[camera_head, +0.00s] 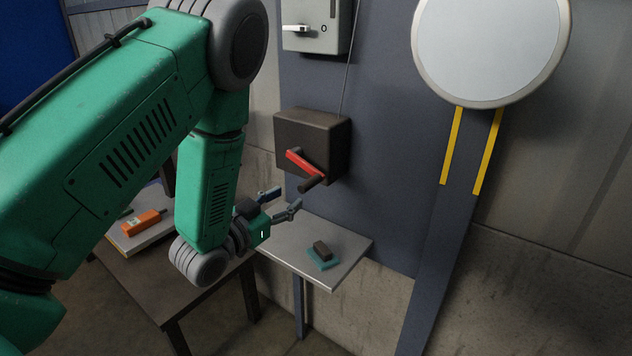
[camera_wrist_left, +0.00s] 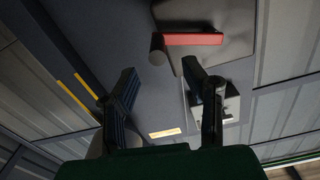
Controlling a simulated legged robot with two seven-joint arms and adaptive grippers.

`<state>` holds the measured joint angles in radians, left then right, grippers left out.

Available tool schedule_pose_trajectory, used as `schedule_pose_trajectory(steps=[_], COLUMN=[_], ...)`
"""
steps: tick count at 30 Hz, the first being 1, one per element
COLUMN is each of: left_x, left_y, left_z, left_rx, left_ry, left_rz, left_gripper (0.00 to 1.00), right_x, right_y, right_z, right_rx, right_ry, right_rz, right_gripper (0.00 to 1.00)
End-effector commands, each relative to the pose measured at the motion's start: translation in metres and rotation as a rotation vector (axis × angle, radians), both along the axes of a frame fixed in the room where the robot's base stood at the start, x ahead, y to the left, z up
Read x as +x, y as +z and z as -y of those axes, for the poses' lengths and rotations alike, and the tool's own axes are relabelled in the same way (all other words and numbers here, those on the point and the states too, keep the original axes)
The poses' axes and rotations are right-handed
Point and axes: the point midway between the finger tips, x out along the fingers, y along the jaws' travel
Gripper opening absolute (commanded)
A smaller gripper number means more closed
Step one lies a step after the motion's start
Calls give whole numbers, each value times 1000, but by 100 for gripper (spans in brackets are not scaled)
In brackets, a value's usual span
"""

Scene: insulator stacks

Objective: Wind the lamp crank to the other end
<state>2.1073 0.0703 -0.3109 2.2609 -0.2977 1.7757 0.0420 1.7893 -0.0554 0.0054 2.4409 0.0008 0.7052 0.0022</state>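The lamp crank is a red arm (camera_head: 301,161) with a dark round handle (camera_head: 312,184), on the front of a dark brown box (camera_head: 325,140) on the wall panel. The red arm slants down to the right, with the handle at its lower end. My left gripper (camera_head: 288,198) is open and empty, just below and left of the handle, apart from it. In the left wrist view the handle (camera_wrist_left: 157,50) shows beyond the gap between the open fingers (camera_wrist_left: 160,76), beside the red arm (camera_wrist_left: 193,39). My right gripper is not in view.
A grey switch box (camera_head: 312,40) with a white lever hangs above the crank box. A large round disc (camera_head: 492,45) is at the upper right. Below is a small shelf (camera_head: 340,258) with a dark-and-teal block (camera_head: 322,254). An orange object (camera_head: 144,222) lies at the left.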

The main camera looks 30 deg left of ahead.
Motion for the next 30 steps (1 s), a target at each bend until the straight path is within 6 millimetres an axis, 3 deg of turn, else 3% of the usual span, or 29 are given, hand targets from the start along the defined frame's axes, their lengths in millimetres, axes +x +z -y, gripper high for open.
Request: schedule_pose_trajectory(steps=[6,12,25,26,29,30], left_x=[47,75,87,87,87,86], left_y=[1,1,0,0,0,0], left_z=[6,6,7,7,7,7], left_rx=[3,2,0,0,0,1], left_ry=[-2,0,1,1,1,1], left_rz=[2,1,-2,-2,-2,-2], left_gripper=[39,39,39,36,1,0], right_x=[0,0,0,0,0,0], right_y=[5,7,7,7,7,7], right_z=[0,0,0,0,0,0], right_rx=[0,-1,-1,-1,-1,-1], right_ry=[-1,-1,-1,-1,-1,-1], right_rz=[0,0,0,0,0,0], right_gripper=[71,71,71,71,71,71])
